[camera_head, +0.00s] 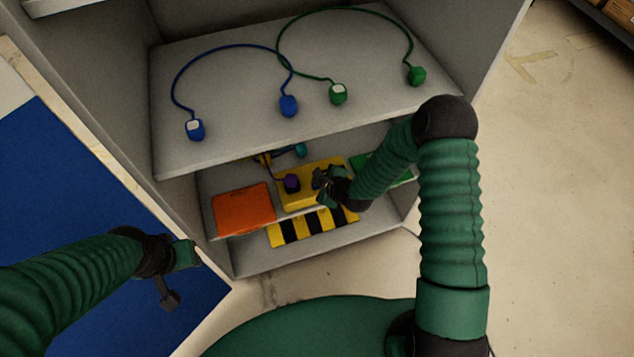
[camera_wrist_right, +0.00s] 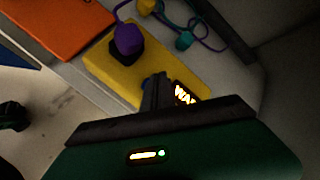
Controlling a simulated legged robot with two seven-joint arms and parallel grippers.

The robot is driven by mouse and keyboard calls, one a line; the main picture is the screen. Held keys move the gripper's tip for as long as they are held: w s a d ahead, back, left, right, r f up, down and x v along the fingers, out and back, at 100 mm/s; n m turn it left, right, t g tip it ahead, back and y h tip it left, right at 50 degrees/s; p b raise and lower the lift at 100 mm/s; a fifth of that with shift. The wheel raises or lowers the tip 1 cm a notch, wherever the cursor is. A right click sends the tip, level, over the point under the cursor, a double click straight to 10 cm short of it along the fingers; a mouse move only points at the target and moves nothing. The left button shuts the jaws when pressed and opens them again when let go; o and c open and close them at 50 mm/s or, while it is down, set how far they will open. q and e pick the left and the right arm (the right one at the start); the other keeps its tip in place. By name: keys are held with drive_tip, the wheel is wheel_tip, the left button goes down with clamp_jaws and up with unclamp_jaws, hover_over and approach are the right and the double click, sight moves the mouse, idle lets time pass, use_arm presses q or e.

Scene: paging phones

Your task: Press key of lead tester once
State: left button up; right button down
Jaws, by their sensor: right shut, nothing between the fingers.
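The lead tester looks to be the yellow box (camera_head: 293,199) on the middle shelf. A purple plug (camera_head: 291,183) sits on its left part, also visible in the right wrist view (camera_wrist_right: 127,38). In that view a small lit display (camera_wrist_right: 185,94) on the yellow box (camera_wrist_right: 112,68) reads "WA", the rest hidden. My right gripper (camera_head: 325,186) is shut and empty, its fingertips (camera_wrist_right: 153,90) over the box between plug and display. Whether they touch is unclear. I cannot make out the key. My left gripper (camera_head: 176,277) hangs apart at the left, its opening unclear.
An orange box (camera_head: 242,209) lies left of the yellow one, and a green one (camera_head: 368,166) is partly behind my right arm. Blue (camera_head: 232,46) and green (camera_head: 345,10) leads lie on the shelf above. A yellow-black striped panel (camera_head: 312,228) is below.

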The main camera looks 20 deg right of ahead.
wheel_tip(320, 180, up, 5)
drive_tip(key=p, duration=0.4)
drive_tip(key=shift+p, duration=0.3)
idle(0.6)
drive_tip(key=s+d+r+n+g+h+p, duration=0.1)
drive_tip(key=s+r+n+g+p, duration=0.2)
drive_tip(key=s+r+n, duration=0.7)
drive_tip(key=s+d+r+n+g+h+p, duration=0.1)
drive_tip(key=s+d+r+n+g+p, duration=0.1)
drive_tip(key=s+r+n+p, duration=0.5)
drive_tip(key=s+r+n+g, duration=0.1)
drive_tip(key=s+r+n, duration=0.3)
drive_tip(key=r+n, duration=0.3)
drive_tip(key=shift+w+v, duration=0.2)
drive_tip(key=shift+v, duration=1.25)
